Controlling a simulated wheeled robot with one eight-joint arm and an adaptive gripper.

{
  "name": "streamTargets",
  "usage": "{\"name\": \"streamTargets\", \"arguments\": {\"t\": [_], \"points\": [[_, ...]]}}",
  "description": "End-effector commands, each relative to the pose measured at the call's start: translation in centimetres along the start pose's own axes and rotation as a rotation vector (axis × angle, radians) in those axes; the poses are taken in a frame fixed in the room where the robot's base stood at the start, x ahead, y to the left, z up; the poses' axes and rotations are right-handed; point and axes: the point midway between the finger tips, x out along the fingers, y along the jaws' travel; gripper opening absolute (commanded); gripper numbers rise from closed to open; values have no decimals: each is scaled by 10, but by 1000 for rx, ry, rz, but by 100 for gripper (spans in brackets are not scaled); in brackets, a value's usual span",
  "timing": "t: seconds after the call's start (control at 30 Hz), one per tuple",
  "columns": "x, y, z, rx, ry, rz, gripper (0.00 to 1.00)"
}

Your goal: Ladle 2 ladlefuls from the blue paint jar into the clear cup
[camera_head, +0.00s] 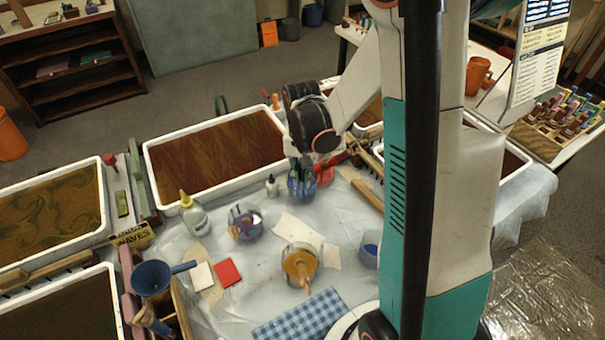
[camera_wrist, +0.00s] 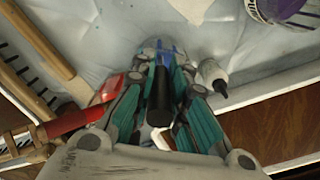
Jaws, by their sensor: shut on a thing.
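My gripper (camera_head: 301,170) is pointed down at the back of the covered table. In the wrist view, its teal fingers (camera_wrist: 165,68) are shut on an upright black handle (camera_wrist: 160,98), which looks like the ladle's. A clear vessel with blue in it (camera_head: 302,193), apparently the blue paint jar, sits directly below the fingers. The fingers and handle hide much of it, and the ladle's bowl cannot be made out. A clear cup (camera_head: 369,255) with some blue inside stands nearer, partly hidden behind my arm.
A red vessel (camera_head: 324,176) stands close right of the gripper. A small white bottle (camera_head: 272,186) stands left. A jar with purple (camera_head: 244,222), a yellow-capped bottle (camera_head: 193,214) and an amber-filled container (camera_head: 300,262) stand nearer. A marbling tray (camera_head: 151,172) lies behind.

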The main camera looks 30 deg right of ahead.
Motion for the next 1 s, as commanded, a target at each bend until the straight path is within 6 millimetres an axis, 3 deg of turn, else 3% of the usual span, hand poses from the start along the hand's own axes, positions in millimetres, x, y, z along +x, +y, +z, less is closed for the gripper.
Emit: {"name": "streamTargets", "arguments": {"t": [0.47, 1.0], "points": [[-3, 0, 0, 0, 0, 0, 0], [-29, 0, 0, 0, 0, 0, 0]]}}
